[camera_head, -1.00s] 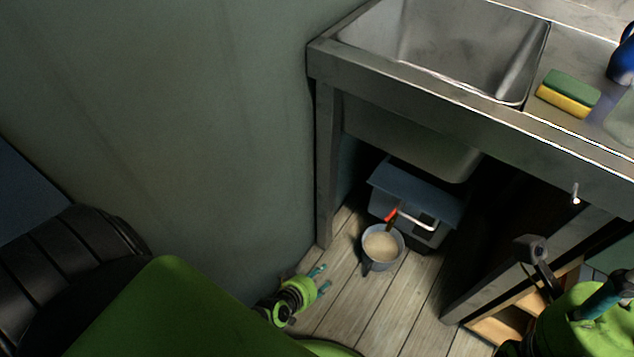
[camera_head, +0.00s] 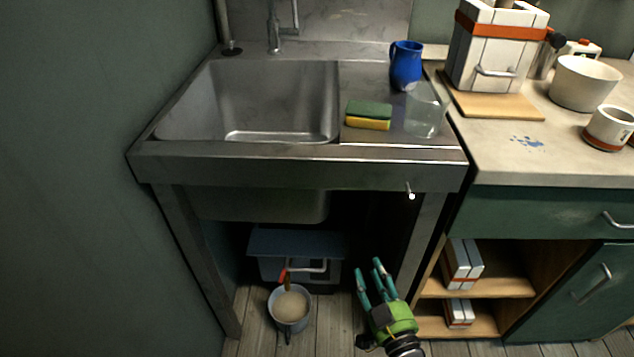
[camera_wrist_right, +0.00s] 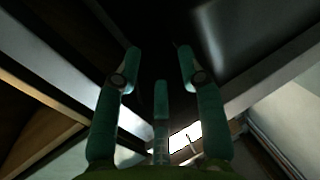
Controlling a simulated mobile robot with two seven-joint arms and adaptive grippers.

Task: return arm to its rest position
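My right gripper (camera_head: 371,276), green with teal fingers, points upward in front of the dark space under the sink counter (camera_head: 300,167). Its fingers are spread with nothing between them, and the right wrist view (camera_wrist_right: 160,75) also shows them apart and empty. My left gripper is out of view.
A grey bucket (camera_head: 289,308) of pale contents, with a red-handled tool in it, stands on the plank floor left of the gripper. A blue-grey lidded box (camera_head: 290,243) is behind it. A metal counter leg (camera_head: 420,240) and open wooden shelves (camera_head: 505,284) are to the right.

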